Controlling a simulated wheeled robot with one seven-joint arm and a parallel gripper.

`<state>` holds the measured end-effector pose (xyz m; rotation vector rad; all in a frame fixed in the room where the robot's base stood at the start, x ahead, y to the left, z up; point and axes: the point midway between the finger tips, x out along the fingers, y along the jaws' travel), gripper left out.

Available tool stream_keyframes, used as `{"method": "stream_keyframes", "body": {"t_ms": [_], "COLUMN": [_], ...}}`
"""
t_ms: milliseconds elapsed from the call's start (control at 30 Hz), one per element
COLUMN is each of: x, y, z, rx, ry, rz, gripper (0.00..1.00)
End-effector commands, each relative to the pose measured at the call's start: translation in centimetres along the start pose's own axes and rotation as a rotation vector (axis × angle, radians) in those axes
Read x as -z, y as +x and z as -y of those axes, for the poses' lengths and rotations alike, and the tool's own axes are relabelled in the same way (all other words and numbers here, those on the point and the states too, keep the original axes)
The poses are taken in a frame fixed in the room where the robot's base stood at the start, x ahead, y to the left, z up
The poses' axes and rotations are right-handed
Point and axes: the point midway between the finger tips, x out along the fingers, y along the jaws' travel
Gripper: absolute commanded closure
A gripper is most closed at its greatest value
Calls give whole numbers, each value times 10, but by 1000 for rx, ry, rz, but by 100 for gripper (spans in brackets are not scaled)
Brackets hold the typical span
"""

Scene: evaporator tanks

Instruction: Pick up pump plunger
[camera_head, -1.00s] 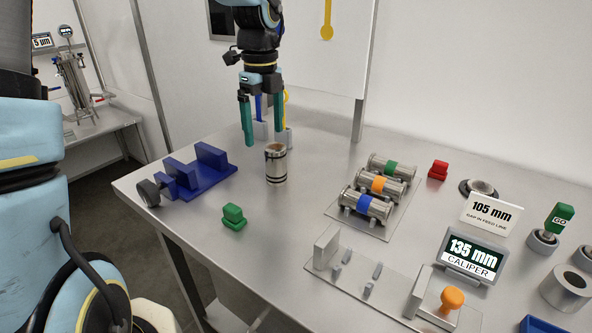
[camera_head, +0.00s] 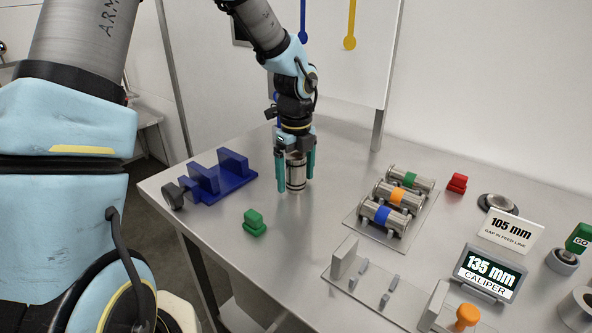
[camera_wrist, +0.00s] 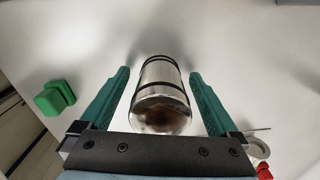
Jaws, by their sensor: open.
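The pump plunger is most likely the short metal cylinder with dark bands (camera_head: 296,172), standing upright on the steel table. It also shows in the wrist view (camera_wrist: 160,92), between the two green fingers. My gripper (camera_head: 296,186) is lowered around it from above, with one finger on each side. In the wrist view my gripper (camera_wrist: 158,88) is open, with a gap visible between each finger and the cylinder. The cylinder's top is partly hidden by my gripper in the head view.
A blue clamp stand (camera_head: 222,180) is to the left and a green block (camera_head: 254,222) is in front. To the right are a rack of banded cylinders (camera_head: 396,205), a red block (camera_head: 457,183) and a caliper display (camera_head: 490,272). The table around the cylinder is clear.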

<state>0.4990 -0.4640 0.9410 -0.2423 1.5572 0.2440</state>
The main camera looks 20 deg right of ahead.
Motion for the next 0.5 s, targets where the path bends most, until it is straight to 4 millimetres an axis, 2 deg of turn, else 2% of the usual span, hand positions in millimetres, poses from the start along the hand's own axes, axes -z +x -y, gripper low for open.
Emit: {"method": "stream_keyframes", "body": {"t_ms": [233,500], "x": [0,0], "y": [3,2], "z": [0,0], "rx": [1,1], "ry": [0,0], "rz": [0,0], "gripper": [4,33]}}
